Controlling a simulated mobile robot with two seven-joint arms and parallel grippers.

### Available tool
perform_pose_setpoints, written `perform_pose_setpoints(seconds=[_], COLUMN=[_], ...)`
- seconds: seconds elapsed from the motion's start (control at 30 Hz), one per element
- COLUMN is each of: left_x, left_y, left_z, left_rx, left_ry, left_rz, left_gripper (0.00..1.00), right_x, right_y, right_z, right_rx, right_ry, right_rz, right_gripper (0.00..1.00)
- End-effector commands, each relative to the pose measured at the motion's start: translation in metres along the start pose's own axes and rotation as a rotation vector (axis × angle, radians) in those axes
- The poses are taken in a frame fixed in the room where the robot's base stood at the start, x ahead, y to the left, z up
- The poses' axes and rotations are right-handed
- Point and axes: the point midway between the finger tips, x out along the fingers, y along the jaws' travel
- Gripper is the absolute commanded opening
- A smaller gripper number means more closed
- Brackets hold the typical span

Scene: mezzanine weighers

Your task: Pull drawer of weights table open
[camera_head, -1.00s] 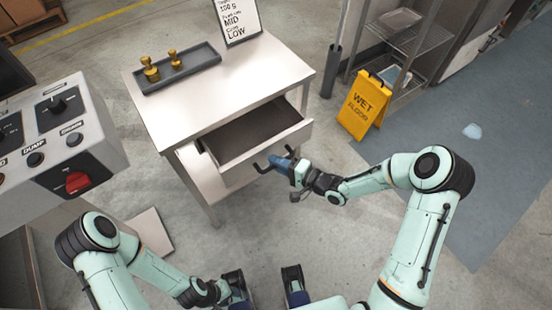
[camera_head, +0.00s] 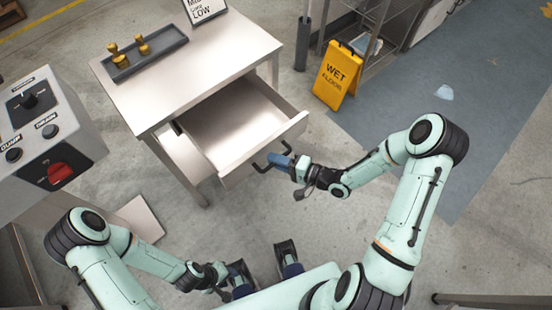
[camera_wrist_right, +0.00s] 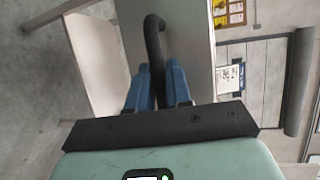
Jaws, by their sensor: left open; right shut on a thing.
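The weights table (camera_head: 216,62) has a pale top, and its drawer (camera_head: 232,125) stands well out with a bare interior in view. The drawer's dark bar handle (camera_head: 259,168) sits on its front panel. My right gripper (camera_head: 283,162) is shut on this handle. In the right wrist view, the blue fingers (camera_wrist_right: 156,88) close around the black handle (camera_wrist_right: 154,35) against the pale drawer front. My left gripper (camera_head: 238,277) is low in the head view, open and apart from the table; its fingertips are hard to make out.
A dark tray (camera_head: 146,58) with brass weights (camera_head: 128,51) and a sign (camera_head: 204,8) stand on the table. A control box (camera_head: 45,125) is at the left. A yellow wet-floor sign (camera_head: 338,75) stands to the right. Bare floor (camera_head: 215,220) lies before the drawer.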

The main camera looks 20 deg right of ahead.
Motion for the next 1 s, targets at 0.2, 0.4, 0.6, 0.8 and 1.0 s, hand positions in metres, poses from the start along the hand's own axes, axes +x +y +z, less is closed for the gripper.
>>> perform_pose_setpoints(seconds=[0.2, 0.4, 0.6, 0.8, 1.0], left_x=[0.0, 0.0, 0.0, -0.001, -0.004], left_y=[0.0, 0.0, 0.0, 0.001, 0.002], left_z=[0.0, 0.0, 0.0, 0.0, 0.0], left_rx=[0.0, 0.0, 0.0, 0.0, 0.001], left_ry=[0.0, 0.0, 0.0, 0.0, 0.001], left_rz=[0.0, 0.0, 0.0, 0.0, 0.001], left_gripper=[0.43, 0.43, 0.43, 0.43, 0.43], right_x=[0.0, 0.0, -0.001, -0.023, -0.068], right_y=[-0.001, 0.0, 0.0, 0.0, -0.001], right_z=[-0.001, -0.001, -0.001, -0.002, -0.002], right_rx=[-0.001, -0.001, -0.001, -0.002, -0.002], right_ry=[0.002, 0.001, 0.001, 0.005, 0.007], right_rz=[-0.001, -0.001, 0.0, 0.001, 0.002], right_gripper=[0.4, 0.4, 0.4, 0.4, 0.4])
